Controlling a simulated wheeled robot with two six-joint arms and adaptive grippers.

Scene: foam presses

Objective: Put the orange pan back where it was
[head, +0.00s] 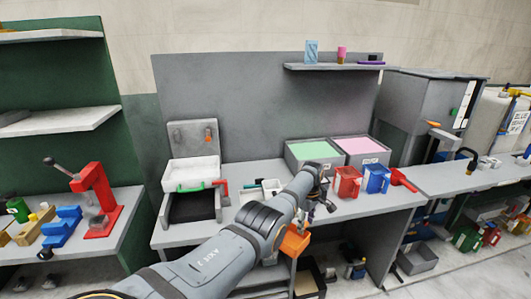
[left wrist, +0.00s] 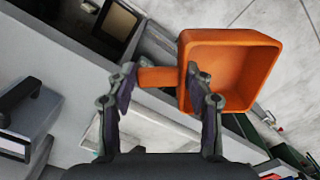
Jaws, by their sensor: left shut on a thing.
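The orange pan (head: 295,241) is a square scoop-like pan with a short handle. It hangs in front of the middle table's front edge in the head view, just below my left gripper (head: 308,208). In the left wrist view the pan (left wrist: 240,72) shows its open hollow side. My left gripper (left wrist: 162,80) has its two fingers around the pan's handle and is shut on it. The pan looks clear of the table top. My right gripper is not in view.
A red jug (head: 347,182), a blue jug (head: 377,178) and a red scoop (head: 403,180) stand right of my gripper. Behind are a green-filled bin (head: 313,168) and a pink-filled bin (head: 361,158). A white-topped press (head: 191,174) stands left.

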